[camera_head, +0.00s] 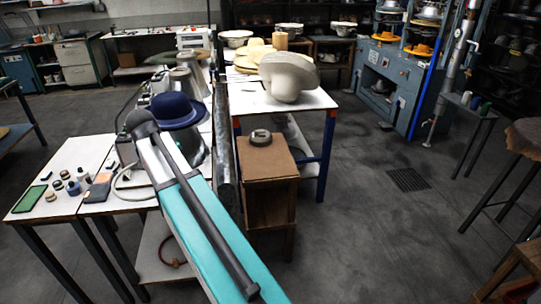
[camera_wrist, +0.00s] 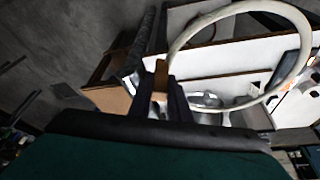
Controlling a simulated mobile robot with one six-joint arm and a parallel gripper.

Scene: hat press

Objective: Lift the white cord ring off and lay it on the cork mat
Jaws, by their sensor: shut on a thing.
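The white cord ring (camera_wrist: 299,75) shows as a large pale loop in the wrist view, its near left side running down to my gripper (camera_wrist: 161,90). My gripper is shut on that side of the ring, and the exact contact is partly hidden by the fingers. In the head view, part of the ring (camera_head: 116,181) shows at the left of my arm, above the white table; my gripper is hidden there. I cannot tell whether the ring still encircles anything. I cannot pick out the cork mat with certainty.
A blue hat (camera_head: 177,109) on a metal form stands right behind my arm. Small items and a green pad (camera_head: 29,198) lie on the left white table (camera_head: 62,208).

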